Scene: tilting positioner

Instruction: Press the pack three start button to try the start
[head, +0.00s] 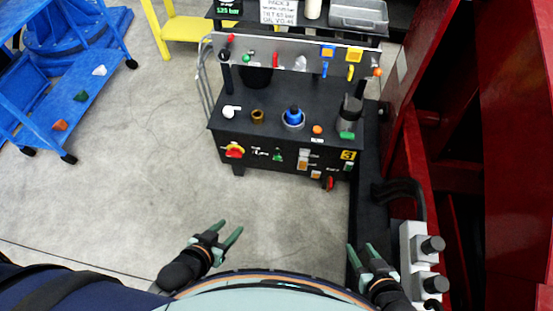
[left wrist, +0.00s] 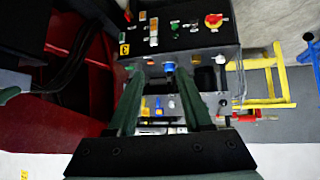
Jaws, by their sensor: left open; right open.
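Pack three is a black bench (head: 225,130) with a yellow 3 label (head: 348,155) on its front face; the label also shows in the left wrist view (left wrist: 124,49). A green button (head: 348,167) sits below the label, and a green part (head: 277,155) is mid-face. The lettering is too small to tell which is start. My left gripper (head: 230,228) is open and empty, in front of and below the bench. Its spread fingers show in the left wrist view (left wrist: 160,74), pointing towards the bench. My right gripper (head: 360,247) is open and empty, apart from the bench.
A red-yellow rotary switch (head: 234,151) is on the face's left. A blue-topped part (head: 293,117) and grey cylinder (head: 350,112) stand on top. Red structure (head: 520,150) and a grey box (head: 412,250) bound the right. A blue cart (head: 70,95) is at left. Floor before the bench is clear.

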